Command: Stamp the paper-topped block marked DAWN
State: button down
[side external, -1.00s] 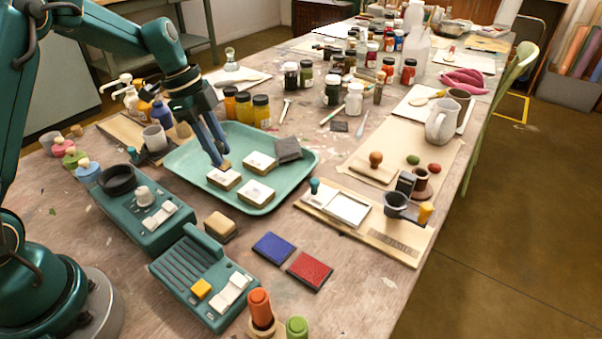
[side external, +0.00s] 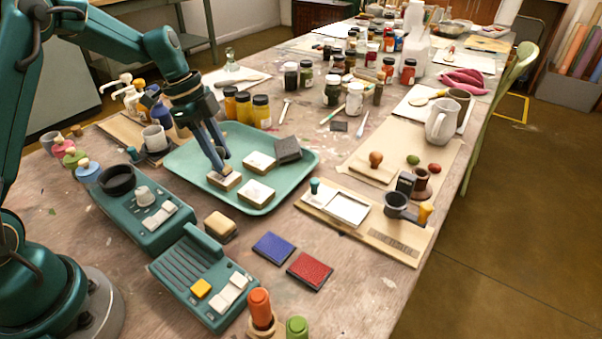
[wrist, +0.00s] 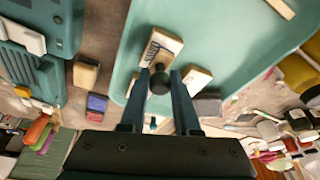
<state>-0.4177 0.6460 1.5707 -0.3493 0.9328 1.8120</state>
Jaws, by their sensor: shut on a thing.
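My gripper (side external: 222,160) is shut on a small stamp, whose dark round knob (wrist: 160,82) shows between the fingertips in the wrist view. The stamp is at the top of the left paper-topped block (side external: 224,181), in the green tray (side external: 184,178). The same block (wrist: 166,42) has dark lettering on its pale top that I cannot read surely. Two more paper-topped blocks, one behind (side external: 260,162) and one in front (side external: 257,191), lie in the tray. Whether the stamp's face touches the paper is hidden.
A dark grey block (side external: 288,149) lies at the tray's right side. A blue pad (side external: 273,247) and a red pad (side external: 310,271) lie on the table in front. Teal consoles (side external: 205,280) stand near the arm. Jars (side external: 262,112) stand behind the tray.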

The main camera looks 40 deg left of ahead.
jog(key=shift+f, duration=0.65)
dwell(1.2)
jog(key=shift+r, duration=3.6)
